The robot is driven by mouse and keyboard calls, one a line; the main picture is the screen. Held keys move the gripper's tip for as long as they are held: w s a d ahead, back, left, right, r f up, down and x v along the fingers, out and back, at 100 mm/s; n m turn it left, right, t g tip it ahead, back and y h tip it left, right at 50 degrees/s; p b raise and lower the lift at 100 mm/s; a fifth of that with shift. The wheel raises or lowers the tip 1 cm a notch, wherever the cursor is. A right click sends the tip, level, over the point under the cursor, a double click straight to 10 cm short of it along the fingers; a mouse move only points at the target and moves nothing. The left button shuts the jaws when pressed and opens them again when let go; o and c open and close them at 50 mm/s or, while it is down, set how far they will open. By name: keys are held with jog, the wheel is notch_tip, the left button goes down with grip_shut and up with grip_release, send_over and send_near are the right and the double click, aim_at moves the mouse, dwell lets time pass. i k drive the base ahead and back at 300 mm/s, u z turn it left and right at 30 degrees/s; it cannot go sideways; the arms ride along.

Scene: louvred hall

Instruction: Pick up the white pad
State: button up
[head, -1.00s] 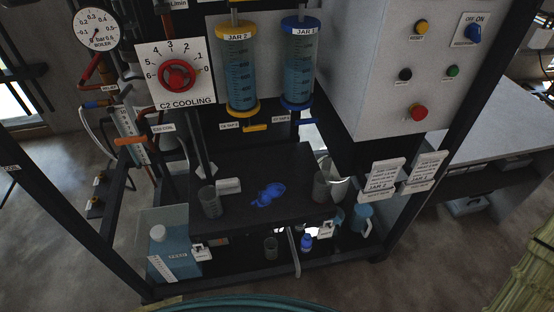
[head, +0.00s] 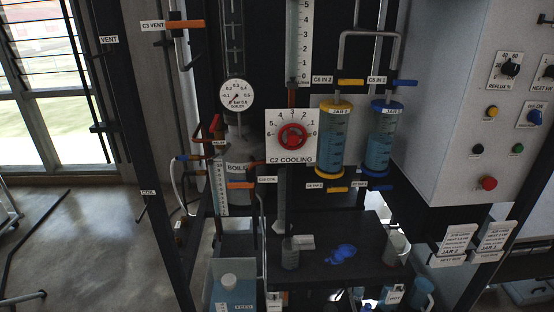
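A small white block (head: 304,242), which looks like the white pad, lies on the black shelf (head: 325,268) in the lower middle of the head view. It sits just right of and behind a small clear beaker (head: 290,256), which may overlap its left edge. My gripper is not in view.
The C2 cooling panel (head: 291,138) and two jars (head: 333,135) hang above the shelf. Black frame posts (head: 165,150) stand at left. Open floor (head: 85,240) lies left.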

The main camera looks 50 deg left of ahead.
aim_at(306, 241)
jog(key=k, duration=0.5)
jog(key=u, duration=1.35)
jog(key=i, duration=0.35)
